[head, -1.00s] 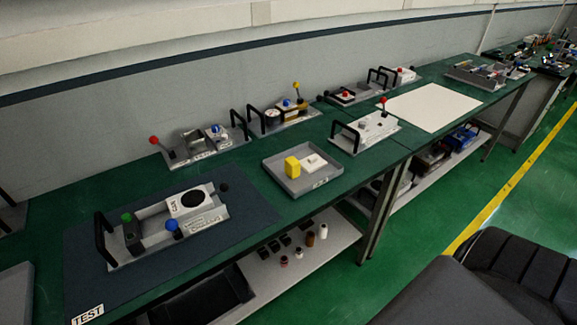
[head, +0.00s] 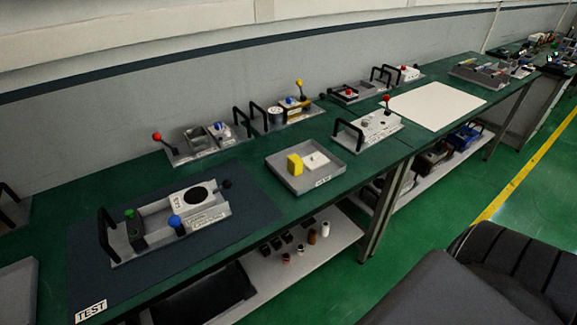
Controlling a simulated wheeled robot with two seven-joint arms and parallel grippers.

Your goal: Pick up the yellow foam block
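The yellow foam block (head: 295,164) stands upright in a shallow grey tray (head: 318,184) on the green bench. It is at the tray's left side, beside a small white piece (head: 316,160) that lies in the same tray. Nothing touches the block from above. Neither of my grippers shows in the head view.
A grey device with black handle (head: 170,226) sits on a dark mat marked TEST (head: 90,311), left of the tray. A device with a red-knobbed lever (head: 368,131) stands right of it. More handled modules line the wall. A shelf (head: 290,265) below holds small parts.

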